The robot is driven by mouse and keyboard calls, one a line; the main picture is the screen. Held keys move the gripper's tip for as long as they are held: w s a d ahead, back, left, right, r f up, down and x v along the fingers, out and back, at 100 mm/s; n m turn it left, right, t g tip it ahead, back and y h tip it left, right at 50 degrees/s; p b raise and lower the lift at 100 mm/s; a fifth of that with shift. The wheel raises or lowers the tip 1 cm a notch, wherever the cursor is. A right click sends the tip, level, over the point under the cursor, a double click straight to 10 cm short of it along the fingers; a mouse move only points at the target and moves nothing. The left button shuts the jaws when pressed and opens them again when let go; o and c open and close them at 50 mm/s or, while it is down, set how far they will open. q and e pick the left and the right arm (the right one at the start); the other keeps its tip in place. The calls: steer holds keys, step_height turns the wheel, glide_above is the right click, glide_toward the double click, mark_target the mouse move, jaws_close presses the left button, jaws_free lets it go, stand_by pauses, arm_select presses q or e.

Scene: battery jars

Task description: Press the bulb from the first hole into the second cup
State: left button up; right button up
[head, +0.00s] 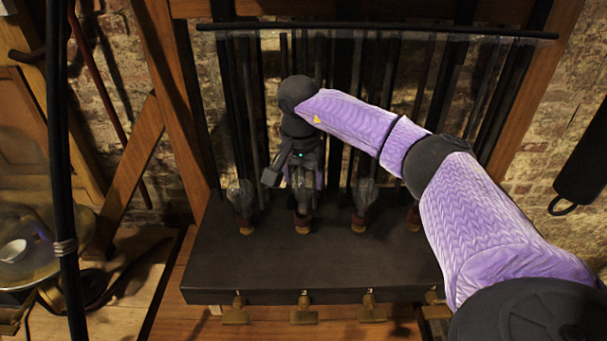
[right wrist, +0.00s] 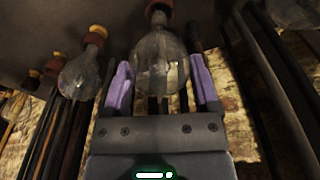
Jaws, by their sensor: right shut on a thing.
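A dark box (head: 330,262) carries a row of red-brown cups with brass bases. Clear glass bulbs stand at several of them. My right gripper (head: 304,186) is over the second cup from the left (head: 303,224), pointing down. Its purple fingers (right wrist: 160,85) are shut on a clear bulb (right wrist: 160,62), which is upright with its neck at a red-brown cup (right wrist: 158,14). I cannot tell how deep the neck sits. A third bulb (head: 366,193) stands right of my gripper. My left gripper is not in view.
Dark vertical rods and glass tubes rise close behind the cups, under a long horizontal bar (head: 380,30). Brass clamps (head: 304,312) line the box's front edge. The box top before the cups is clear.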

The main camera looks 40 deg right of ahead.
steer(key=shift+f+b, duration=0.3)
steer(key=shift+f, duration=0.95)
stand_by(0.7)
steer(key=o, duration=1.3)
steer(key=shift+r, duration=0.1)
steer(key=r, duration=0.6)
steer(key=a+r, duration=0.1)
steer(key=r, duration=0.2)
steer(key=shift+s+r, duration=0.3)
steer(key=shift+r, duration=0.05)
steer(key=shift+a+f, duration=0.1)
